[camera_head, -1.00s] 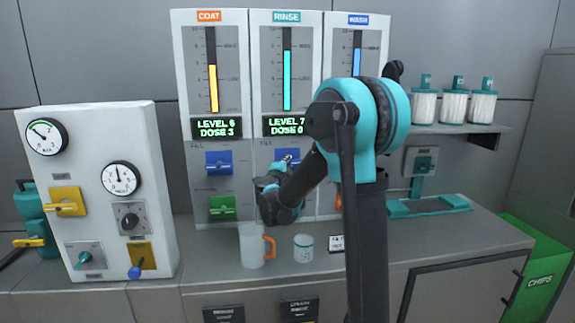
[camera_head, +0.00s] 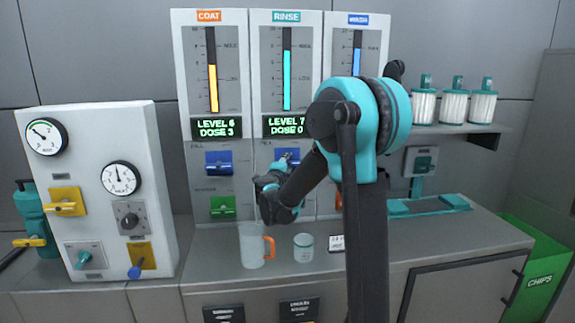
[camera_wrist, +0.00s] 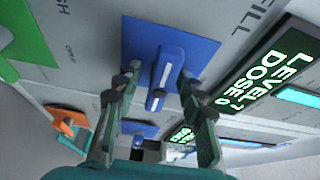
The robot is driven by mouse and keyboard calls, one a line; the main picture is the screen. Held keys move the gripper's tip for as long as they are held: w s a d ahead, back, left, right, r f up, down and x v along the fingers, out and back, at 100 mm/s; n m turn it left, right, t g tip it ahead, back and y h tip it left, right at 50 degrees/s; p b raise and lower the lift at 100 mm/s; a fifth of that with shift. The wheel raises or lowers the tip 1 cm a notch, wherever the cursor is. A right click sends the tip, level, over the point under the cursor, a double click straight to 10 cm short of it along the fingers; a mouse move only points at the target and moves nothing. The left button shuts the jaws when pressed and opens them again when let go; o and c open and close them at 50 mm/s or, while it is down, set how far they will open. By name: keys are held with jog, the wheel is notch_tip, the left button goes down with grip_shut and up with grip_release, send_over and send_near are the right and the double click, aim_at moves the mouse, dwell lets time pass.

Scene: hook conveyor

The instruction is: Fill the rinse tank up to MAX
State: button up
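The rinse panel (camera_head: 264,98) stands in the middle of the head view. Its teal level bar (camera_head: 287,80) reaches close to the upper mark, and its display (camera_head: 286,125) reads LEVEL 7, DOSE 0. The blue fill valve (camera_head: 281,153) below is partly hidden by my gripper (camera_head: 284,164). In the wrist view, the valve's blue handle (camera_wrist: 168,68) stands out from a blue plate (camera_wrist: 200,48). My gripper (camera_wrist: 157,95) is open, with one finger on each side of the handle. Gaps show between the fingers and the handle.
The coat panel (camera_head: 185,75) is at left, with a blue valve (camera_head: 218,162) and a green valve (camera_head: 222,206). A jug with an orange handle (camera_head: 252,246) and a small cup (camera_head: 303,247) stand on the counter below my gripper. A gauge box (camera_head: 100,230) stands left.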

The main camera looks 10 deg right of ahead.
jog(key=v, duration=1.2)
jog(key=shift+o, duration=0.3)
dwell(0.5)
jog(key=o, duration=0.5)
jog(key=shift+c, duration=0.2)
jog(key=o, duration=0.5)
jog(key=shift+s+d+r+m+y, duration=0.15)
jog(key=shift+d+m+y, duration=0.15)
jog(key=shift+d+m, duration=0.2)
jog(key=o, duration=0.4)
jog(key=m+y, duration=0.1)
jog(key=s+d+m, duration=0.1)
jog(key=m, duration=0.1)
jog(key=d+m+y, duration=0.1)
jog(key=shift+s+d+r+m+t+y, duration=0.2)
jog(key=shift+s+d+m+t+y, duration=0.1)
jog(key=shift+t, duration=0.1)
jog(key=s+d+m+y, duration=0.1)
jog(key=s+m+y, duration=0.3)
jog(key=m, duration=0.4)
jog(key=w, duration=1.7)
jog(key=shift+d+f, duration=0.15)
jog(key=shift+d, duration=0.05)
